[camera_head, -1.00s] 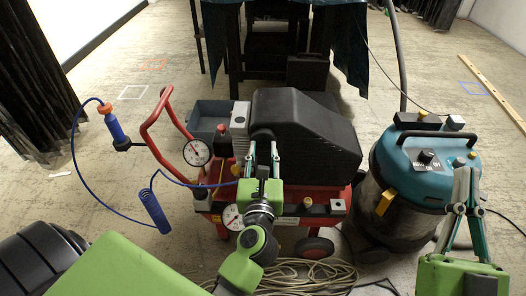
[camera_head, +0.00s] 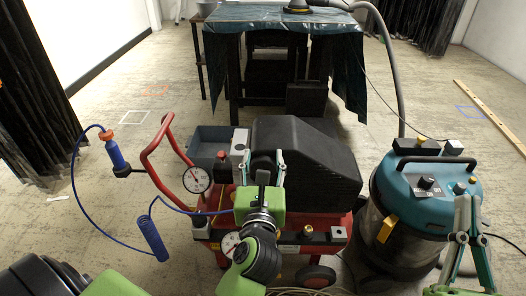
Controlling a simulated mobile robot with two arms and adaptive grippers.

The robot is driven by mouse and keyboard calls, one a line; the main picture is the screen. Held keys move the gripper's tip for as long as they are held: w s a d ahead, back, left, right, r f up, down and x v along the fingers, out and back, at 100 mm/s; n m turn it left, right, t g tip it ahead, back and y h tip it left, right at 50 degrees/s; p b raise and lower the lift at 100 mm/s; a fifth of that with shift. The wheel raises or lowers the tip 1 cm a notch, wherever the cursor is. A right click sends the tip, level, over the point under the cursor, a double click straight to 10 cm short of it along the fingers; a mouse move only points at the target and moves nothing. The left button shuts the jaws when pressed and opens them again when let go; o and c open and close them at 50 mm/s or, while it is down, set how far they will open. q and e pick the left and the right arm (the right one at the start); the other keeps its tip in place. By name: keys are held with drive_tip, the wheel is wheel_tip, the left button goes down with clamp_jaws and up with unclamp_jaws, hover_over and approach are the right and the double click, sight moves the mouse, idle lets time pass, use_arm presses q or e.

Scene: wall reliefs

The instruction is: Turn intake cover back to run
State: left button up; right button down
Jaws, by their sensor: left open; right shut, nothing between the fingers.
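A red compressor with a black housing (camera_head: 308,160) stands in the middle. I cannot clearly pick out the intake cover; a dark rounded part (camera_head: 262,160) at the housing's left end lies behind my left fingers and is partly hidden. My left gripper (camera_head: 265,158) is open, with one finger on each side of that dark part in the picture. I cannot tell if it touches. My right gripper (camera_head: 467,200) is shut and empty, in front of the teal vacuum at the right.
A teal shop vacuum (camera_head: 405,185) stands right of the compressor. A red handle (camera_head: 150,150), pressure gauge (camera_head: 197,179) and blue coiled hose (camera_head: 152,238) are at left. A covered table (camera_head: 285,18) stands behind. A wooden plank (camera_head: 488,112) lies far right. The floor at left is mostly clear.

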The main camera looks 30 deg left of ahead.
use_arm(q)
drive_tip(key=shift+r, duration=1.65)
